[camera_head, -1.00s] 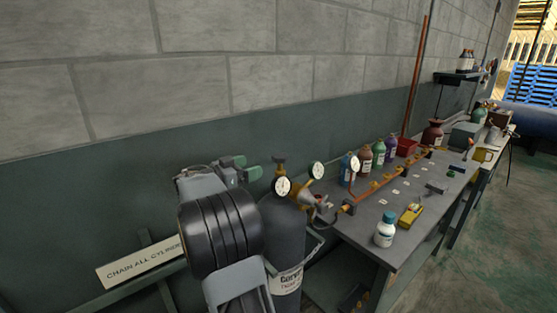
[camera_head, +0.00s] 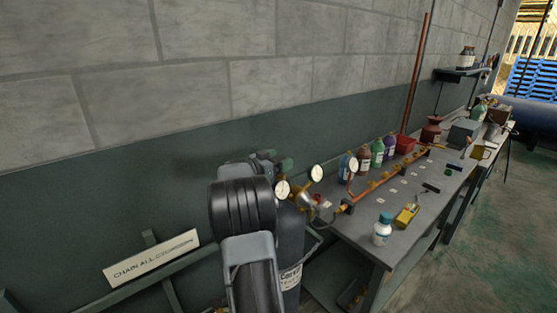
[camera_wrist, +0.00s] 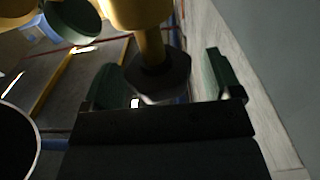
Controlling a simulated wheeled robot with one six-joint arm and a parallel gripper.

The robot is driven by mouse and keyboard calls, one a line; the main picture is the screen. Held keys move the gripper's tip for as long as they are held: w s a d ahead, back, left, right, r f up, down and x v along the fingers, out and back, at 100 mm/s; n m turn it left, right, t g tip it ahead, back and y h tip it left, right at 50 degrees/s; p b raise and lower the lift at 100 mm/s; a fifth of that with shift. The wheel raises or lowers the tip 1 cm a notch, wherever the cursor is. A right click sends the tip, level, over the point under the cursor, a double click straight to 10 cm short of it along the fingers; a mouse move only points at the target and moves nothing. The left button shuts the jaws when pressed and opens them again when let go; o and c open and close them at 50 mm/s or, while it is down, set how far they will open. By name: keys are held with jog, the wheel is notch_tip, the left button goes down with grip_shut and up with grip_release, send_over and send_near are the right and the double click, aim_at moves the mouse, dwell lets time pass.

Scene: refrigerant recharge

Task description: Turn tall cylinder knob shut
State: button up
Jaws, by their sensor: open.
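The tall dark cylinder (camera_head: 292,250) stands at the left end of the bench, partly hidden behind my arm. Its top and knob are hidden in the head view. In the wrist view a dark, many-sided knob (camera_wrist: 158,82) on a brass stem shows between my green finger pads. My gripper (camera_wrist: 165,82) is open around it, with a visible gap on the right; the knob looks close to the left finger, and contact there cannot be told. In the head view my gripper (camera_head: 275,161) is at the cylinder's top, left of the gauges.
Round gauges (camera_head: 317,173) and brass fittings sit just right of the cylinder top. A copper manifold (camera_head: 385,178) runs along the bench (camera_head: 352,238), which also holds bottles. A chain sign (camera_head: 151,258) and rail are at left, close to the wall.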

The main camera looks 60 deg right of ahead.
jog(key=c, duration=0.9)
jog(key=g+b, duration=0.1)
jog(key=b, duration=0.1)
jog(key=shift+f+m+b, duration=0.35)
jog(key=shift+m, duration=0.05)
jog(key=m+g+y+b, duration=0.1)
jog(key=b, duration=0.2)
jog(key=shift+w+f+g, duration=0.1)
jog(key=shift+g, duration=0.2)
jog(key=shift+r+m+g+y+b, duration=0.2)
jog(key=shift+m+g+y+b, duration=0.55)
jog(key=shift+g, duration=0.25)
jog(key=shift+d+r+m+g+y+p, duration=0.1)
jog(key=shift+r+m+g+y+p, duration=0.2)
jog(key=shift+m+g+y, duration=0.5)
jog(key=shift+m+g+y+p, duration=0.75)
jog(key=shift+g+y+p, duration=0.2)
jog(key=shift+g, duration=0.15)
jog(key=shift+m+g+y+p, duration=0.3)
jog(key=shift+m+p, duration=0.1)
jog(key=shift+m+y, duration=0.3)
jog(key=shift+y, duration=0.1)
